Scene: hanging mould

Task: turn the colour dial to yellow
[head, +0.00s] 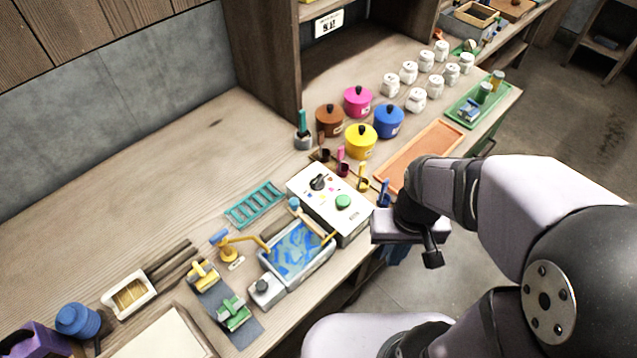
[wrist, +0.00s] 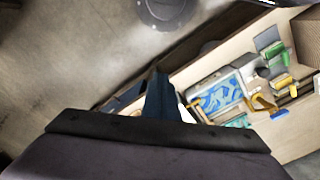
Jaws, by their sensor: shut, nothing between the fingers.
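The colour dial (head: 318,182) is a black knob on top of a white box (head: 355,228), with small coloured marks near it. I cannot tell which colour its pointer faces. A round green button (head: 343,201) sits on the same box, nearer the front. My gripper (head: 432,260) is shut and empty, to the right of the box and apart from it, past the bench's front edge. In the wrist view my shut fingers (wrist: 163,92) point up the picture, and the dial is not visible there.
A grey tray with blue liquid (head: 298,252) adjoins the box; it also shows in the wrist view (wrist: 222,92). Small coloured ladles (head: 362,180) and lidded pots (head: 361,142) stand behind the box. A teal rack (head: 255,204) lies to its left. The bench's back left is clear.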

